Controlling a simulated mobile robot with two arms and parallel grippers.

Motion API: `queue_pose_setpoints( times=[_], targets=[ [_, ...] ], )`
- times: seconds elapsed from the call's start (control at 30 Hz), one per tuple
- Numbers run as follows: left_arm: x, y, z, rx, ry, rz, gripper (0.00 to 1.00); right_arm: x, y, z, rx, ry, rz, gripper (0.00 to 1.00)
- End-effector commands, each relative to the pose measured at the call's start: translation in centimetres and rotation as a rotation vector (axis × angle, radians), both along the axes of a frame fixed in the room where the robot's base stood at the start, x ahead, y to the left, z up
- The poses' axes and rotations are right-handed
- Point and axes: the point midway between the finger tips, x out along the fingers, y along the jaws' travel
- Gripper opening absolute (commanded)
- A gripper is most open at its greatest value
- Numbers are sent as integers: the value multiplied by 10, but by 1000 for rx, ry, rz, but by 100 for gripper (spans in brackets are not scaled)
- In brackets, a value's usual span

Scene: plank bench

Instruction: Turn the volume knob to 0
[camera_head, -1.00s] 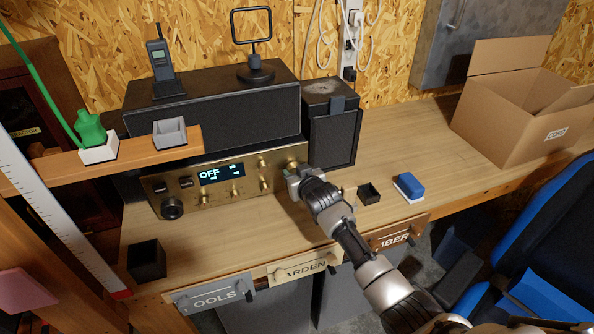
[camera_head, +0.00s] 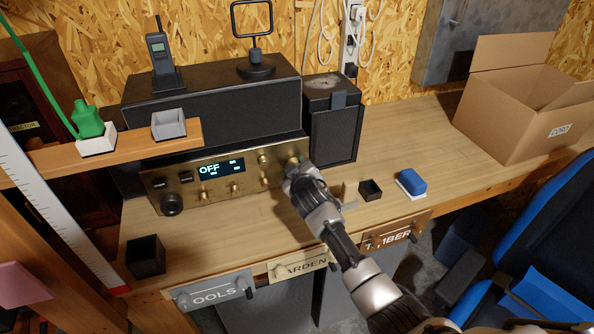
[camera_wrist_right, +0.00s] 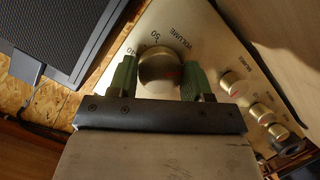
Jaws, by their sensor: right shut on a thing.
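The brass-faced amplifier (camera_head: 222,190) stands on the bench under the black box, and its display (camera_head: 221,169) reads OFF. The volume knob (camera_wrist_right: 158,68) is a round brass knob on its panel, with VOLUME and number marks printed around it. In the head view the knob (camera_head: 293,162) is at the panel's right end, partly behind my gripper. My right gripper (camera_wrist_right: 160,78) has its green fingers on either side of the knob and is shut on it. I cannot read the knob's exact setting. My left gripper is not in view.
Smaller knobs (camera_wrist_right: 262,113) sit along the same panel. A black speaker (camera_head: 332,125) stands close to the right of the amplifier. A small black tray (camera_head: 370,190) and a blue block (camera_head: 411,181) lie on the bench to the right. A wooden shelf (camera_head: 70,163) juts in at left.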

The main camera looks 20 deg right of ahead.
Motion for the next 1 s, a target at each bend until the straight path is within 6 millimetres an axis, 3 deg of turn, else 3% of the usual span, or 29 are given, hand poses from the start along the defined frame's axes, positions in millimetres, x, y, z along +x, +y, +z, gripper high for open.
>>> queue_pose_setpoints(
  times=[0.37, 0.4, 0.57, 1.0],
  targets=[
    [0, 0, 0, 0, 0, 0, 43, -1, 0, -1, -9, 2, 1, 25],
    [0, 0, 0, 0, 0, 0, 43, -1, 0, -1, -9, 2, 1, 52],
    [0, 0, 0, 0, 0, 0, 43, 0, 0, -1, -7, 2, 1, 74],
    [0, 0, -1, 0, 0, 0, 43, -10, 1, 1, -5, 1, 0, 74]
  ],
)
